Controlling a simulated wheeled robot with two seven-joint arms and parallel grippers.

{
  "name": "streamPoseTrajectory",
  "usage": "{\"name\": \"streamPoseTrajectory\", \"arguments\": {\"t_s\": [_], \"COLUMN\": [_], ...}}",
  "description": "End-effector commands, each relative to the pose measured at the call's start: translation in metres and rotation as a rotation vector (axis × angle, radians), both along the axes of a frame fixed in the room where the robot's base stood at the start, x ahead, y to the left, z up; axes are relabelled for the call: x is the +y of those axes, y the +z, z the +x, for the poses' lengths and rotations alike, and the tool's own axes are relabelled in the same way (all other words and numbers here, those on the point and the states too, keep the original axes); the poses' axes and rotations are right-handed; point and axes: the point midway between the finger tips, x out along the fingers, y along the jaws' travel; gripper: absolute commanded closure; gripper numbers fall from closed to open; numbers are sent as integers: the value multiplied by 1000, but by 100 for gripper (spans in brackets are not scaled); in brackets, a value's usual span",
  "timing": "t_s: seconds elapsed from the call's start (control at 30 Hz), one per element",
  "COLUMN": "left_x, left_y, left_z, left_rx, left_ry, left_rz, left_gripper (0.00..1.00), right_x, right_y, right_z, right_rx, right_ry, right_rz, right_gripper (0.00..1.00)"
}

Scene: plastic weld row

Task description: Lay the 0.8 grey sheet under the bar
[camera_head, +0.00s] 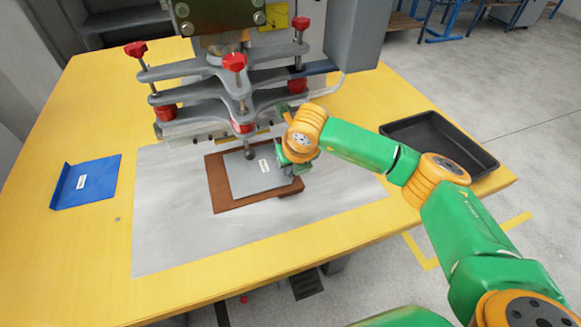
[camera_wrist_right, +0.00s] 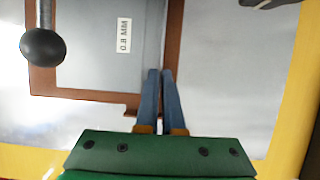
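The grey sheet (camera_head: 247,178), with a white label reading 0.8 MM in the right wrist view (camera_wrist_right: 95,50), lies flat over a brown board (camera_head: 222,192). It is in front of the press and its bar (camera_head: 220,132). My right gripper (camera_head: 287,166) is at the sheet's right edge. In the right wrist view its two blue fingers (camera_wrist_right: 160,74) are close together, on the upright lip along that edge. The contact itself is partly hidden in the head view. My left gripper is not in view.
A blue sheet (camera_head: 85,182) with a label lies at the left of the yellow table (camera_head: 75,265). A black tray (camera_head: 440,140) stands at the right. The press's red knobs and a ball-ended lever (camera_wrist_right: 43,47) overhang near the sheet. The grey mat (camera_head: 170,235) is clear in front.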

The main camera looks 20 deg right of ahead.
Motion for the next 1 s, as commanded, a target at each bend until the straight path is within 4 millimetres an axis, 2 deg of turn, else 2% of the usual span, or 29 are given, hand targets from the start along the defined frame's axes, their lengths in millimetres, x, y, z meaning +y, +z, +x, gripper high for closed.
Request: {"name": "streamPoseTrajectory", "arguments": {"t_s": [0.37,0.4,0.5,0.83,1.0], "left_x": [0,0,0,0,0], "left_y": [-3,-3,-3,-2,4], "left_z": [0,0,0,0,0], "left_rx": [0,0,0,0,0], "left_ry": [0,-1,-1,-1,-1], "left_rz": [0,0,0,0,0], "left_gripper": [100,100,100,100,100], "right_x": [0,0,0,0,0], "right_y": [0,0,0,1,12], "right_z": [0,0,0,0,0], "right_rx": [0,0,0,0,-1], "right_ry": [0,0,0,0,0], "right_rz": [0,0,0,0,0], "right_gripper": [100,84,60,60,60]}}
